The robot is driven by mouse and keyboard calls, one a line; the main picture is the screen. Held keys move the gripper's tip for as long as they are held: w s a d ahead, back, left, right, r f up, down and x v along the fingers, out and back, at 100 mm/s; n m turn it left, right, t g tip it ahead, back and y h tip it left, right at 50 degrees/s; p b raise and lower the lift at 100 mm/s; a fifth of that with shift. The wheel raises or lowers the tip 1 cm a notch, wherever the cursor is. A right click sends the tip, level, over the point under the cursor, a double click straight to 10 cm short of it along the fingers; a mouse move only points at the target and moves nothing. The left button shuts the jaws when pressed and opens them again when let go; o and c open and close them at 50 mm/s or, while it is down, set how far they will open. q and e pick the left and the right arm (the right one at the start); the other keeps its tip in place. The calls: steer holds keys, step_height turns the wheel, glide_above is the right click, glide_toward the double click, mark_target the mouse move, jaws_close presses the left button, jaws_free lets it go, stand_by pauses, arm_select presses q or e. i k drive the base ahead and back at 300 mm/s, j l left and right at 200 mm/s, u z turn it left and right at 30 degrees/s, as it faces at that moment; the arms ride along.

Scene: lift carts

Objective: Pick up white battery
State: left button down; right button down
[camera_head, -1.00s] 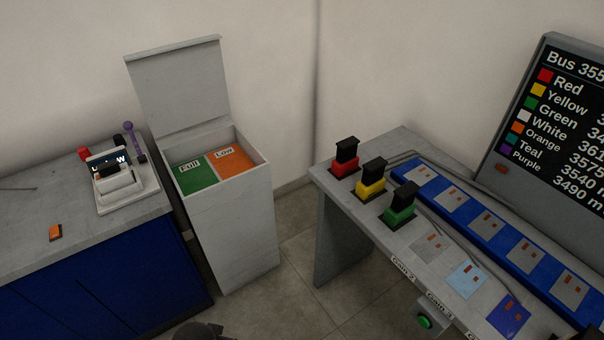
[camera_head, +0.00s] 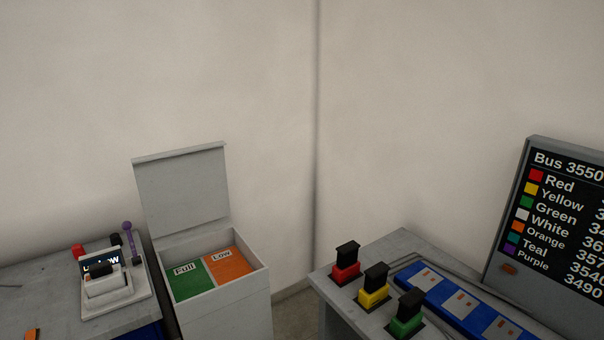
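A white block with a black top, which looks like the white battery (camera_head: 107,283), sits in a light grey device (camera_head: 133,299) on the left table. The device has a small dark display, partly covered by the battery's black top, and a purple lever (camera_head: 128,237). Neither of my grippers shows in the head view.
A grey bin (camera_head: 228,318) with a raised lid stands between the tables, with green "Full" and orange "Low" sections. The right table holds red (camera_head: 346,270), yellow (camera_head: 374,293) and green (camera_head: 406,327) batteries, a blue rack (camera_head: 440,299) and a sign board (camera_head: 510,230).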

mark_target(103, 277)
steer(key=u, duration=3.4)
steer(key=z, duration=0.7)
steer(key=i+l+z, duration=0.15)
steer(key=z, duration=0.25)
steer(key=i+l+z, duration=0.1)
steer(key=z, duration=0.3)
steer(key=i+z, duration=0.15)
steer(key=z, duration=0.2)
steer(key=i+z, duration=0.2)
steer(key=z, duration=0.2)
